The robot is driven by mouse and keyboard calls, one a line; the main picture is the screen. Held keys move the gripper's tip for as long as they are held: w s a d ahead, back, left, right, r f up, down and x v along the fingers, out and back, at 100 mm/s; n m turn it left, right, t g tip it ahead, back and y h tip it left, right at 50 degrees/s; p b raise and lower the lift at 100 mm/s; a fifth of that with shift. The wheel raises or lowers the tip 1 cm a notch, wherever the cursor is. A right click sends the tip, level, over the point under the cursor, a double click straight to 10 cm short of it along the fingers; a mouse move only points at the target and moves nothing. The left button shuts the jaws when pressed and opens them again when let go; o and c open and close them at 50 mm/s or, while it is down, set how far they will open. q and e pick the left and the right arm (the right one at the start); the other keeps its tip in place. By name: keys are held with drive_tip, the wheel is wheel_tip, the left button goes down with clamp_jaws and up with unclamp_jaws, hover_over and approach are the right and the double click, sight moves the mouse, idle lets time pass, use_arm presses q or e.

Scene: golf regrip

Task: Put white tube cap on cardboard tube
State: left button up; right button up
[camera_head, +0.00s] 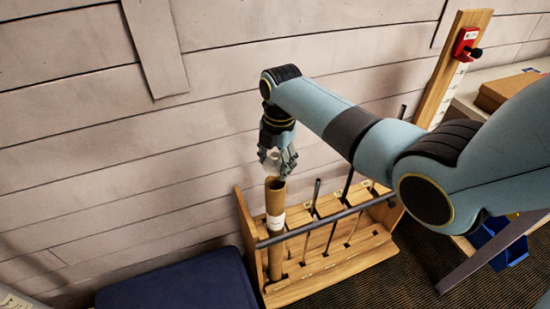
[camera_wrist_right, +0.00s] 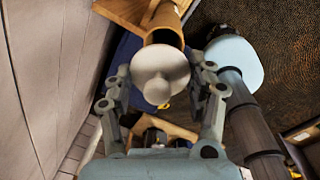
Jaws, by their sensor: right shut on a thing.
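The cardboard tube (camera_head: 275,204) stands upright at the left end of a wooden rack, with a white label band around its middle and its open top facing up. My right gripper (camera_head: 274,163) is just above the tube's top, shut on the white tube cap (camera_head: 273,160). In the right wrist view, the cap (camera_wrist_right: 159,76) is a white disc with a round knob, between the two fingers of the gripper (camera_wrist_right: 166,88). The tube's open end (camera_wrist_right: 164,37) shows just beyond the cap, and the cap looks apart from it. My left gripper is not in view.
The wooden rack (camera_head: 330,267) with a dark rail holds several thin dark shafts right of the tube. A dark blue padded box (camera_head: 185,287) stands at lower left. A plank wall (camera_head: 130,160) is close behind. Blue bins (camera_head: 497,242) sit at right.

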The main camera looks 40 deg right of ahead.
sight(275, 179)
drive_tip(key=shift+f+b, duration=0.5)
drive_tip(key=shift+f, duration=0.45)
drive_tip(key=shift+f+b, duration=0.85)
drive_tip(key=shift+f, duration=0.55)
drive_tip(key=shift+f+b, duration=0.35)
drive_tip(key=shift+f, duration=0.25)
drive_tip(key=shift+f, duration=0.3)
drive_tip(key=o, duration=0.9)
drive_tip(key=r, duration=1.2)
drive_tip(key=shift+s+d, duration=0.1)
drive_tip(key=shift+s, duration=0.3)
